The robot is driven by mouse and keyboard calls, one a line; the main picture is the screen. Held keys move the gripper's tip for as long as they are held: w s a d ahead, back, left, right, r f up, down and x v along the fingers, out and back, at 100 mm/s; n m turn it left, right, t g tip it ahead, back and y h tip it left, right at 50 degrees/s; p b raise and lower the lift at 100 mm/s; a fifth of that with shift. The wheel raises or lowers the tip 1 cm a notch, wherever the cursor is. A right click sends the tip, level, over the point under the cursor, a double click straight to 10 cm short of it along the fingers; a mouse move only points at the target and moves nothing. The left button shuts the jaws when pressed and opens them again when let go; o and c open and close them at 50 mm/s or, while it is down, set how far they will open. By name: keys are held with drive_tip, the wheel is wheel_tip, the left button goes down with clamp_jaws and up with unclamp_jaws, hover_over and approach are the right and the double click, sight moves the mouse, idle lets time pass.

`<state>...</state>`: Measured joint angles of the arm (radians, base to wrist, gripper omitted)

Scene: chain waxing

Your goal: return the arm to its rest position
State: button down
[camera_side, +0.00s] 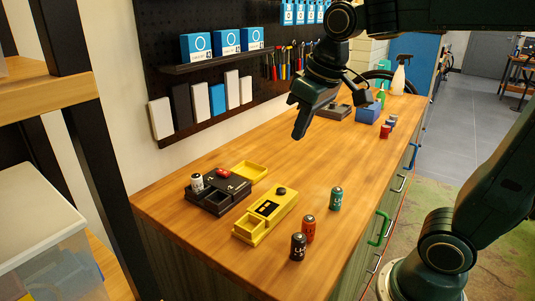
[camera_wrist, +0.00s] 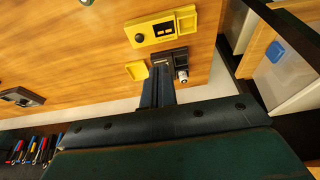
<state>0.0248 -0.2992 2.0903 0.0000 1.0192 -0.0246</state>
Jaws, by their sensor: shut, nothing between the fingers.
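My gripper (camera_side: 299,132) hangs in the air above the wooden bench (camera_side: 330,155), with its fingers together and empty, pointing down. In the wrist view its dark fingers (camera_wrist: 158,88) reach up from the lower middle. My arm comes in from the upper right of the side view. The gripper is well clear of the black case (camera_side: 228,190) and the yellow case (camera_side: 262,216). These cases also show in the wrist view, the yellow one (camera_wrist: 163,29) beyond the black one (camera_wrist: 178,56).
A white battery (camera_side: 197,182) stands in the black case. A blue box (camera_side: 368,113) and a spray bottle (camera_side: 399,77) are at the far end. A pegboard wall (camera_side: 180,95) runs behind the bench.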

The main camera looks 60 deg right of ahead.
drive_tip(key=s+f+t, duration=0.1)
drive_tip(key=s+f, duration=0.3)
drive_tip(key=s, duration=0.7)
drive_tip(key=shift+s+a+f+t, duration=0.25)
drive_tip(key=shift+s+a+t, duration=0.1)
drive_tip(key=shift+s+t, duration=0.05)
drive_tip(key=w+r+g, duration=0.1)
drive_tip(key=w+r, duration=0.2)
drive_tip(key=w, duration=0.3)
drive_tip(key=w+d+r+g, duration=0.1)
drive_tip(key=w+r, duration=0.2)
drive_tip(key=w, duration=0.3)
drive_tip(key=w+r+g, duration=0.1)
drive_tip(key=w+r, duration=0.2)
drive_tip(key=w, duration=0.3)
drive_tip(key=w+d+f+g, duration=0.1)
drive_tip(key=w+f, duration=0.3)
drive_tip(key=w, duration=0.6)
drive_tip(key=w+d+f+g, duration=0.1)
drive_tip(key=w+f, duration=0.4)
drive_tip(key=w, duration=0.6)
drive_tip(key=shift+d+g, duration=0.3)
drive_tip(key=shift+d, duration=0.25)
